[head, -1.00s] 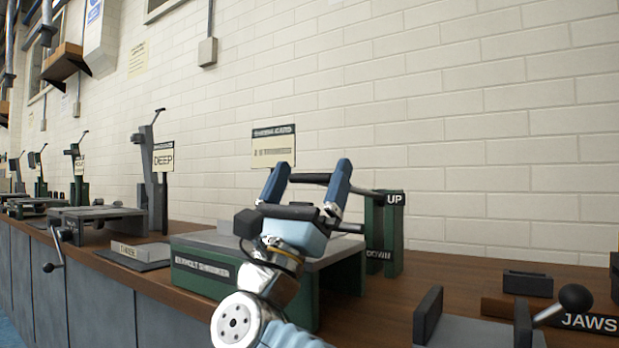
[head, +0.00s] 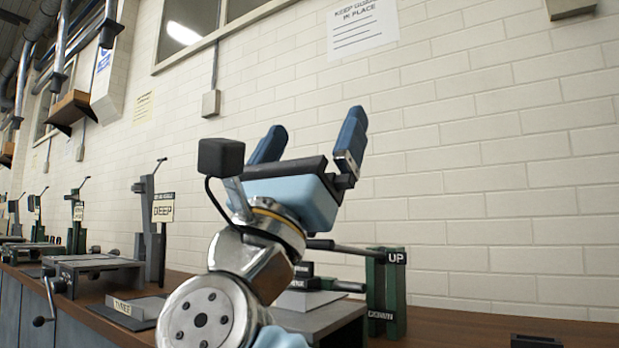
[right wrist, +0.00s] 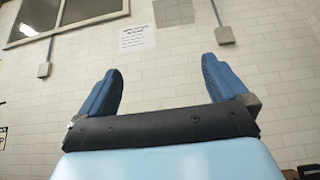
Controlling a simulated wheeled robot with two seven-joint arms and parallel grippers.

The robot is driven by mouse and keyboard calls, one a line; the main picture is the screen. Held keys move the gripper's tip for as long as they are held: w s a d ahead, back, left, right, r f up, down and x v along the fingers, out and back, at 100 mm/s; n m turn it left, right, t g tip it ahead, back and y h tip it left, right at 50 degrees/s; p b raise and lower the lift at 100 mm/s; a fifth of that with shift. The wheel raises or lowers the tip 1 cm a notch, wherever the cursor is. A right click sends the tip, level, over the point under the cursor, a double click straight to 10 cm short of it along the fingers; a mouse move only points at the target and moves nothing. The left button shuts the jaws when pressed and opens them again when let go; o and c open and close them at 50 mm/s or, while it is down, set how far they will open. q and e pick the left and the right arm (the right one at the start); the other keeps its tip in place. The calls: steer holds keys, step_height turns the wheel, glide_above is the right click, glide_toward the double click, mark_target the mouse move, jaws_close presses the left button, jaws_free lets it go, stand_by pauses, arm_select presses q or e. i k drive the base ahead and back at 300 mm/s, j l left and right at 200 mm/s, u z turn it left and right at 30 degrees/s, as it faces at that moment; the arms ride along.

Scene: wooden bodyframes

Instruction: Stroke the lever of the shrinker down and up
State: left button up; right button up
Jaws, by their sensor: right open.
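The shrinker stands low at the centre of the head view, partly hidden by my right arm. Its dark lever (head: 348,249) reaches left from the green posts (head: 386,300), close to the height of the "UP" label (head: 397,258). The "DOWN" label (head: 382,315) is lower. My left gripper is not in view.
A bench runs along the brick wall, with other machines, such as one signed "DEEP" (head: 163,211), at the left. A small sign plate (head: 130,308) lies on the bench. A paper notice (head: 361,28) hangs above.

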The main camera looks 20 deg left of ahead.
mark_target(320, 245)
steer(key=k+j, duration=0.25)
steer(key=k, duration=0.25)
steer(key=k+j, duration=0.2)
steer(key=k, duration=0.25)
